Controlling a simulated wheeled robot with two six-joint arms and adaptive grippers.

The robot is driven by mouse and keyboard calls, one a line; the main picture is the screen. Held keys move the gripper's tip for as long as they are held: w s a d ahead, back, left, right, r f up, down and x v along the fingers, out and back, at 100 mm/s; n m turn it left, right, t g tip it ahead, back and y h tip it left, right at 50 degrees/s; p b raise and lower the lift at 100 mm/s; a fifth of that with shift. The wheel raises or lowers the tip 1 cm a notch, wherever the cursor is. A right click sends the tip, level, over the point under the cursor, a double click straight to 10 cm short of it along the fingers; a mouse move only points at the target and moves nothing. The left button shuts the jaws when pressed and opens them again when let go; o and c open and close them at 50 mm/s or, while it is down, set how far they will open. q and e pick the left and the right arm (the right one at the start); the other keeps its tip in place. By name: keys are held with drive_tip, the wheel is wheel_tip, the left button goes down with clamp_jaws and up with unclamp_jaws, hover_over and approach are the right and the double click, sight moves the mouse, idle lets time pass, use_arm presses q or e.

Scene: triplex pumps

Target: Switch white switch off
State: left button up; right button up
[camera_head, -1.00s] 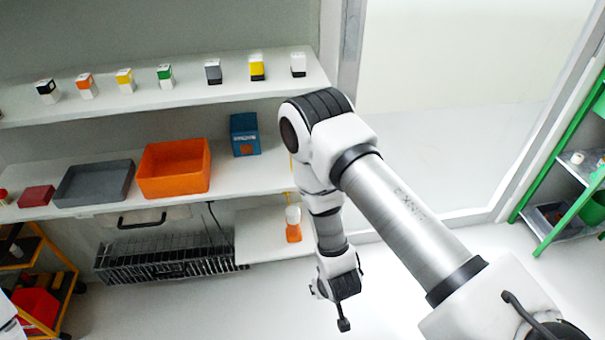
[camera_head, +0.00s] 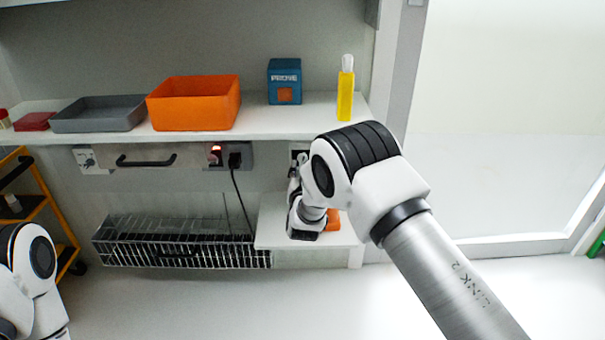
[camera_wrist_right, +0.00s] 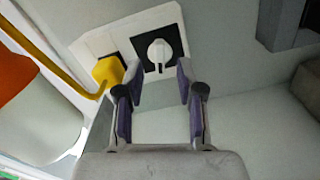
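The white switch (camera_wrist_right: 160,55) is a round knob with a raised grip on a black square, set in a white wall plate. My right gripper (camera_wrist_right: 158,75) is open, its two fingers apart below the knob in the wrist view. The knob shows between the fingertips, and I see no contact. In the head view a dark wall fitting (camera_head: 299,152) shows beside my right wrist; the knob cannot be made out there. My left arm shows at the lower left of the head view, but its gripper is out of view.
A yellow plug (camera_wrist_right: 108,70) with a yellow cable sits close left of the switch. Above is a shelf (camera_head: 270,124) with an orange bin (camera_head: 195,103) and a blue box (camera_head: 284,82). A wire basket (camera_head: 180,245) hangs lower left. Open floor lies in front.

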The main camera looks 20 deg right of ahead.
sight(302, 160)
drive_tip(key=x, duration=0.3)
drive_tip(key=shift+b, duration=0.3)
drive_tip(key=shift+s, duration=0.1)
clamp_jaws()
drive_tip(key=shift+r+n+p, duration=0.2)
drive_tip(key=shift+n+p, duration=0.7)
drive_tip(key=shift+f+n, duration=0.15)
drive_tip(key=shift+n, duration=0.55)
use_arm(q)
drive_tip(key=shift+r, duration=0.45)
use_arm(e)
unclamp_jaws()
drive_tip(key=shift+f, duration=0.1)
